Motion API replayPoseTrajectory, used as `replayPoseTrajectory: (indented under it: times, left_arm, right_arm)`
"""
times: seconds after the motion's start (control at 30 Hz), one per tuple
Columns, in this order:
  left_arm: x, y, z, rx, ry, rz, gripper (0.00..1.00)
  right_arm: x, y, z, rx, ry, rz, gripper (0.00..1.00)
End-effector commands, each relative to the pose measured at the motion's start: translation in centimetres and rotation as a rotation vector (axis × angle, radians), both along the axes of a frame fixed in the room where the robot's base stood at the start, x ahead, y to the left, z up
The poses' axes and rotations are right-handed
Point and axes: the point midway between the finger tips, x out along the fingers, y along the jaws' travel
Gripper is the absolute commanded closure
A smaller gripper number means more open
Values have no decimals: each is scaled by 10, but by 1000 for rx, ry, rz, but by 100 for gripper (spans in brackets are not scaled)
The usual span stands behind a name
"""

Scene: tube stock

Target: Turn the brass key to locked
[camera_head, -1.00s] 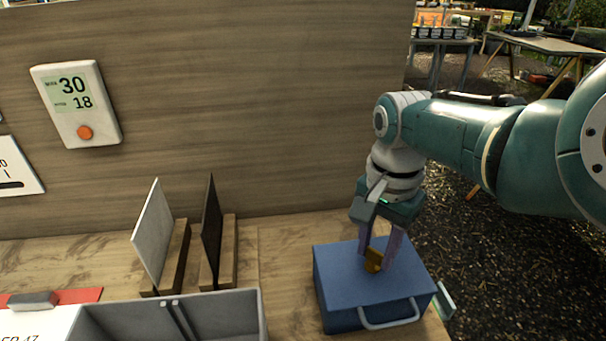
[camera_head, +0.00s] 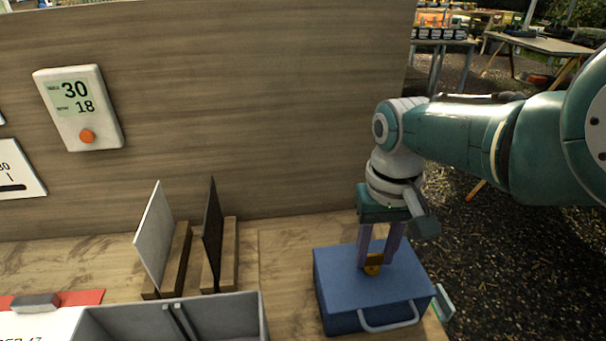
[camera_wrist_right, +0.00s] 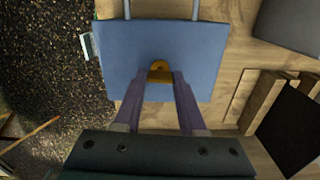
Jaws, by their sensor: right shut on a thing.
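The brass key (camera_head: 373,262) stands in the top of a blue box (camera_head: 340,284) at the front right of the bench. My right gripper (camera_head: 377,264) points down over the box and is shut on the key. In the right wrist view the key (camera_wrist_right: 160,68) shows between the tips of the two purple fingers (camera_wrist_right: 160,77), above the blue lid (camera_wrist_right: 125,50). The fingers hide part of the key, and no lock markings can be made out. My left gripper is not in view.
A grey open bin (camera_head: 245,305) stands left of the box. Behind it, a white panel (camera_head: 154,235) and a black panel (camera_head: 212,235) stand in wooden holders. A wooden wall (camera_head: 260,110) with a display unit (camera_head: 80,108) rises at the back.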

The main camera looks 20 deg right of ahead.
Motion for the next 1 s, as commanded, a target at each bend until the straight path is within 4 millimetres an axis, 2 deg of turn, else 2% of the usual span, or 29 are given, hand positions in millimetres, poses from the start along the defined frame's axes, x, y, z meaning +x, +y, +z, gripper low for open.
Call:
replayPoseTrajectory:
  times: [0.3, 0.73, 0.77, 1.0]
  left_arm:
    - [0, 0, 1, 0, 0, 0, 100]
    - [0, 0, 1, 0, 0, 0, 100]
    - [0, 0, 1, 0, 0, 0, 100]
    - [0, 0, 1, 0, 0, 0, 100]
  right_arm:
    - [0, 1, 1, 2, 1, 80, 100]
    - [0, 1, 1, 1, 2, 87, 100]
    - [0, 1, 1, 1, 2, 87, 58]
    - [0, 0, 0, 1, 1, 86, 31]
